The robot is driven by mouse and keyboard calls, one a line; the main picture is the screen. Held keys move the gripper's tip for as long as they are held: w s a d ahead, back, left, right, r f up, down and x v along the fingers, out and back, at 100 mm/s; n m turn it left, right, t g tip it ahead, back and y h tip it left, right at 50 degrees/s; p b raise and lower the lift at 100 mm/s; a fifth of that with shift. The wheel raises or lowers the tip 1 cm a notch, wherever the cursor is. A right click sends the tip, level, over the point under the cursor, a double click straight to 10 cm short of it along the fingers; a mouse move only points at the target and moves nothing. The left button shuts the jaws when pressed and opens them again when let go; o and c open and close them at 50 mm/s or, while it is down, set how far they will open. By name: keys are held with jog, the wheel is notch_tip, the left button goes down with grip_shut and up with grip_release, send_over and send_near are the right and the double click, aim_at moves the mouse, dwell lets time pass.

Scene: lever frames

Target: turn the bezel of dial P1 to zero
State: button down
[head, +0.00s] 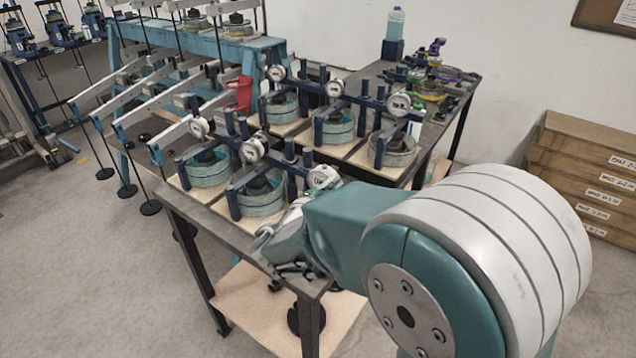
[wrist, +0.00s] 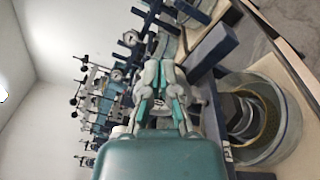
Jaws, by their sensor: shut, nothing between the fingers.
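Several round white-faced dials sit on dark bars above green ring-shaped cells on the near table. No label is readable, so I cannot tell which dial is P1. The dial nearest my arm (head: 322,176) stands just beyond my gripper (head: 298,205), partly behind the arm. Its pointer and bezel marks are too small to read. Other dials in that row are the middle one (head: 252,150) and the left one (head: 199,127). In the wrist view my gripper (wrist: 161,68) is shut and empty, with a dial (wrist: 117,75) to its left, apart from the fingers.
A green cell (wrist: 245,112) and dark bars (wrist: 208,52) stand close to the right of my gripper. The table edge (head: 235,235) lies near my wrist. A second row of dials stands behind, with a red object (head: 244,93) beside it. Floor at the left front is clear.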

jog(key=shift+s+d+f, duration=0.1)
jog(key=shift+d+f, duration=0.05)
jog(key=shift+f, duration=0.3)
jog(key=shift+s+d+f, duration=0.1)
jog(key=shift+f, duration=0.35)
jog(key=shift+s+d, duration=0.15)
jog(key=shift+d, duration=0.15)
dwell(0.3)
jog(key=v, duration=0.6)
dwell(0.3)
jog(key=shift+w+d+r, duration=0.2)
jog(key=shift+w+r, duration=0.35)
jog(key=shift+w, duration=0.5)
jog(key=shift+w+d+r, duration=0.25)
jog(key=shift+w+r, duration=0.3)
jog(key=shift+w, duration=0.5)
jog(key=shift+w+d+r, duration=0.2)
jog(key=shift+w+r, duration=0.35)
jog(key=shift+w, duration=0.55)
jog(key=shift+a+f, duration=0.1)
jog(key=shift+s+d+f, duration=0.35)
jog(key=shift+d+f, duration=0.3)
jog(key=shift+f, duration=0.25)
